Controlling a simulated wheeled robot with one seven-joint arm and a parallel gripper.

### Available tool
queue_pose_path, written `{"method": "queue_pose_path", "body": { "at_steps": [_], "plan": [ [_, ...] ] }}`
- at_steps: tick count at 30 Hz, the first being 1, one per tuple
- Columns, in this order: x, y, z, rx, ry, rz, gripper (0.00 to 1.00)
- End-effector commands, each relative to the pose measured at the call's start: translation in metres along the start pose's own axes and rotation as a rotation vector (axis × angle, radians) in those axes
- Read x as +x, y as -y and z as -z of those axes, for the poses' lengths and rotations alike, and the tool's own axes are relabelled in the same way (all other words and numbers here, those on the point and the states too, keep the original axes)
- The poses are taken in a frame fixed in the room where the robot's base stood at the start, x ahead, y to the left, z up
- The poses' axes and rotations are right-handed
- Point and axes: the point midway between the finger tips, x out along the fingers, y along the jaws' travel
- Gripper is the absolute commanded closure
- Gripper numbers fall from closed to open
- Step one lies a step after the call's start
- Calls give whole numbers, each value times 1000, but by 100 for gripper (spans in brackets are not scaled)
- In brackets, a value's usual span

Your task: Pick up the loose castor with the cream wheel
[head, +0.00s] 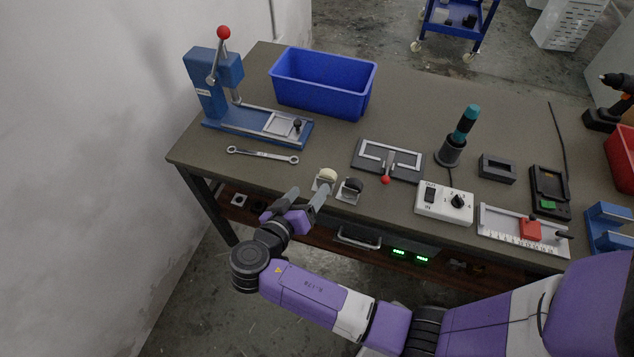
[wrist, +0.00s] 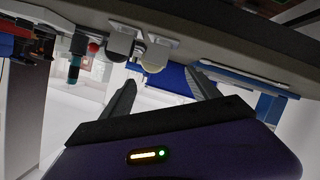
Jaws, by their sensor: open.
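The loose castor with the cream wheel (head: 327,176) lies near the front edge of the bench, its metal plate under the wheel. A second castor with a dark wheel (head: 351,186) lies just to its right. My gripper (head: 309,191) is open and empty at the bench's front edge, a little in front and left of the cream castor. In the wrist view, which is upside down, the cream castor (wrist: 155,55) is beyond and between my gripper's (wrist: 161,76) two fingers. The dark castor (wrist: 121,42) is to its left there.
A double-ended spanner (head: 262,155) lies left of the castors. A black fixture with a red knob (head: 385,180) and a white switch box (head: 444,203) are to the right. A blue bin (head: 322,85) and a blue press (head: 215,85) stand behind. The bench between castors and bin is clear.

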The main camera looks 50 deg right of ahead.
Motion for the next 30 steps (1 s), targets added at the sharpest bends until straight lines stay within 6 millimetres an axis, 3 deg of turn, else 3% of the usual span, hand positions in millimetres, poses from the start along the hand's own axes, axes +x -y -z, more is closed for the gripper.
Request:
{"method": "queue_pose_path", "body": {
  "at_steps": [11,21,30],
  "plan": [
    [28,-8,-3,43,15,-22,30],
    [72,-13,-8,43,15,-20,30],
    [78,-12,-9,43,14,-17,30]
  ]
}}
